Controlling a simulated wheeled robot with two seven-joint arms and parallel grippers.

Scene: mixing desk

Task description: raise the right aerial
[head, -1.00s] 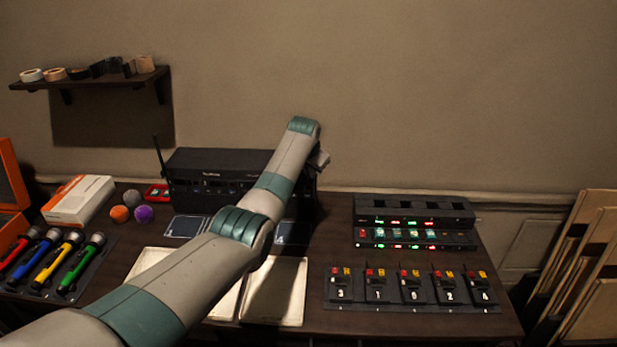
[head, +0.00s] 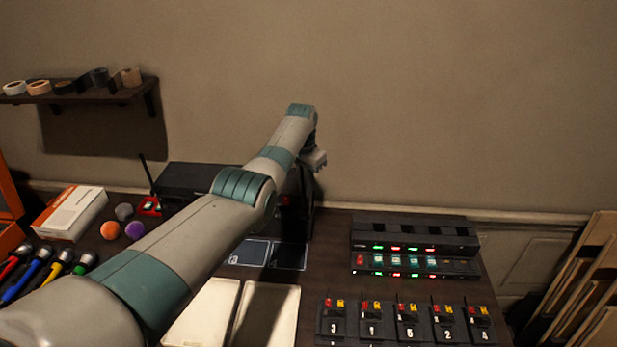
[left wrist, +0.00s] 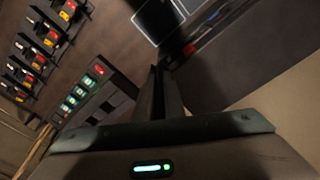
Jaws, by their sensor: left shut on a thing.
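The black receiver box (head: 190,180) stands at the back of the desk, its right part mostly hidden behind my left arm. Its left aerial (head: 148,178) stands nearly upright, leaning a little left. The right aerial cannot be made out in the head view. My left gripper (head: 316,162) is above the box's right end. In the left wrist view its fingers (left wrist: 158,92) are closed together on something thin, apparently the right aerial, which they hide. The receiver box (left wrist: 245,45) lies just beyond them there. My right gripper is not in view.
A rack with lit buttons (head: 412,264) and several numbered switch units (head: 410,320) stand on the right. Balls (head: 135,231), a white-orange box (head: 70,213) and coloured torches (head: 40,272) are on the left. A tape shelf (head: 80,90) hangs above. Air above the receiver is free.

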